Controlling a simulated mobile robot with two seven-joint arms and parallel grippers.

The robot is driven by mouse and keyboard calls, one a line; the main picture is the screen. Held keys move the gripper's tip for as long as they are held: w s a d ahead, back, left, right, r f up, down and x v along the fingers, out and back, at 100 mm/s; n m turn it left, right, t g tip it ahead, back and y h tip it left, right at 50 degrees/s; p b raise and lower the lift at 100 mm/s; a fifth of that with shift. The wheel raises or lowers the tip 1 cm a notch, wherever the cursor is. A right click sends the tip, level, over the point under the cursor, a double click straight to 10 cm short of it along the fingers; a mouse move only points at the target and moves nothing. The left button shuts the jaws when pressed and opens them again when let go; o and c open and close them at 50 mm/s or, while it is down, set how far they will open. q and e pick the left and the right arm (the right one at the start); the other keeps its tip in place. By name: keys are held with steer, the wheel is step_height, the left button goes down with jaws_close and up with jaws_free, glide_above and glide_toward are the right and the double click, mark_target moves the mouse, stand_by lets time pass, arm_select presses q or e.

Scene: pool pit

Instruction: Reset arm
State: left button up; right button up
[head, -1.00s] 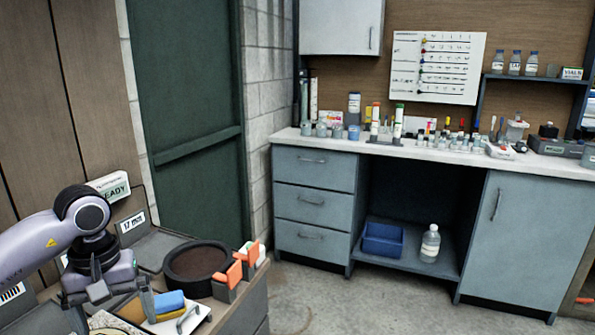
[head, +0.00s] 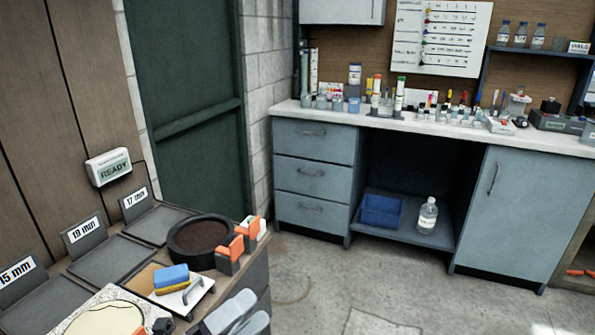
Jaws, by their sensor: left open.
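My right gripper is out of view.
The worktop holds a white tray (head: 201,296) with blue and yellow sponges (head: 172,280), a round dark dish (head: 203,237), orange-and-grey blocks (head: 230,252) and labelled plates (head: 110,260). Light grey rounded pieces (head: 234,309) show at its front edge. Floor (head: 345,285) right of it is clear.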

arm_select(q)
steer(key=s+a+f+n+g+y, duration=0.1)
steer(key=s+a+f+n+y, duration=0.3)
steer(key=f+n, duration=0.3)
steer(key=s+a+f+n+g+y+p, duration=0.1)
steer(key=s+a+f+n+y, duration=0.3)
steer(key=f+n, duration=0.4)
steer(key=s+a+f+n+g+y, duration=0.1)
steer(key=s+a+f+n+y, duration=0.3)
steer(key=f+n, duration=0.4)
steer(key=s+n+y, duration=0.1)
steer(key=n+y, duration=0.1)
steer(key=n, duration=0.3)
steer(key=shift+s+a+n+y, duration=0.25)
steer(key=shift+n+y, duration=0.05)
steer(key=shift+n, duration=0.1)
steer(key=shift+r, duration=0.1)
